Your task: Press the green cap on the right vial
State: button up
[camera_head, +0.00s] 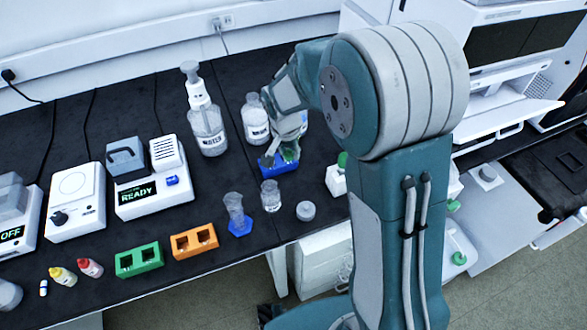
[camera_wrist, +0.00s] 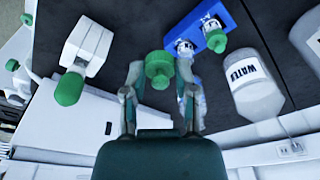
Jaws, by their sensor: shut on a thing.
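My gripper (camera_wrist: 160,75) is shut on a green cap (camera_wrist: 158,69), held between its two fingers. In the head view my gripper (camera_head: 283,152) is over the blue rack (camera_head: 283,170), partly covering it. The rack also shows in the wrist view (camera_wrist: 198,38), holding two labelled vials. One vial (camera_wrist: 185,47), nearer the held cap, shows no cap on it. The other vial (camera_wrist: 211,21) has a green cap (camera_wrist: 215,41). The held cap appears apart from the uncapped vial; its height above it cannot be told.
A water bottle (camera_wrist: 254,88) stands close beside the rack. A white device with a green knob (camera_head: 337,181) stands on the rack's other side. A glass beaker (camera_head: 270,196), a blue-based cylinder (camera_head: 236,214) and an orange rack (camera_head: 194,241) are in front.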

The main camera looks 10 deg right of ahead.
jog(key=w, duration=0.8)
jog(key=shift+w+d+f, duration=0.1)
jog(key=shift+w+d, duration=0.1)
jog(key=shift+d, duration=0.1)
jog(key=shift+f, duration=3.2)
jog(key=shift+f, duration=0.1)
jog(key=o, duration=0.8)
jog(key=o, duration=0.3)
jog(key=shift+o, duration=0.2)
